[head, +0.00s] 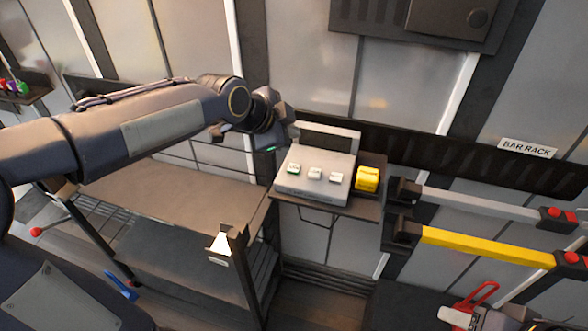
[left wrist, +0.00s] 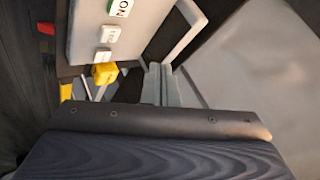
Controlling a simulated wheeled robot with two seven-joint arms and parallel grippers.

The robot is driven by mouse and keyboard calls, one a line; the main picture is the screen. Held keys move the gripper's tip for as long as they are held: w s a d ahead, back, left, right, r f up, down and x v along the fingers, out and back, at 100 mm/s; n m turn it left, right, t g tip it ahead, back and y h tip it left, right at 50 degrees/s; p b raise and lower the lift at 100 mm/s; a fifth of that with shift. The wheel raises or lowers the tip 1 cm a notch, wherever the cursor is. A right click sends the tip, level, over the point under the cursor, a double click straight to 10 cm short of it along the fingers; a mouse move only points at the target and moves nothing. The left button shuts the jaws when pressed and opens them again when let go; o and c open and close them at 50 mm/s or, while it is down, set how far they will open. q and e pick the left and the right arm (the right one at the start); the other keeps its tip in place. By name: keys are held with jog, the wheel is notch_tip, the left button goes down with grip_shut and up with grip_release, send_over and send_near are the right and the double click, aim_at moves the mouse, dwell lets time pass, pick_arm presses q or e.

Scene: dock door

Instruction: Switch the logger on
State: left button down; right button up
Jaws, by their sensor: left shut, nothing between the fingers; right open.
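The logger (head: 313,178) is a pale grey box on a dark wall shelf, with a raised frame behind it. Its top has three small labelled buttons in a row. The leftmost button (head: 293,168) has a green edge; in the left wrist view its label (left wrist: 122,8) reads ON at the top edge. My left gripper (head: 289,133) is shut and empty, above and behind the logger's left end, apart from the buttons as far as I can tell. Its fingers (left wrist: 162,84) show beside the box in the left wrist view.
A yellow block (head: 367,179) stands right of the logger. Grey (head: 480,204) and yellow (head: 485,246) bars with red ends stick out at right, under a BAR RACK sign (head: 527,147). A shelf rack (head: 170,194) stands left below my arm.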

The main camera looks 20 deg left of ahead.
aim_at(290, 170)
pick_arm(q)
notch_tip(290, 170, down, 6)
jog(key=b, duration=0.4)
jog(key=shift+f, duration=0.25)
jog(key=shift+f+b, duration=0.4)
jog(key=shift+b, duration=0.2)
dwell(1.0)
jog(key=shift+f+b, duration=0.35)
jog(key=shift+b, duration=0.1)
jog(key=shift+f+b, duration=0.55)
dwell(0.6)
dwell(0.4)
jog(key=shift+r+p, duration=0.6)
jog(key=shift+r, duration=0.35)
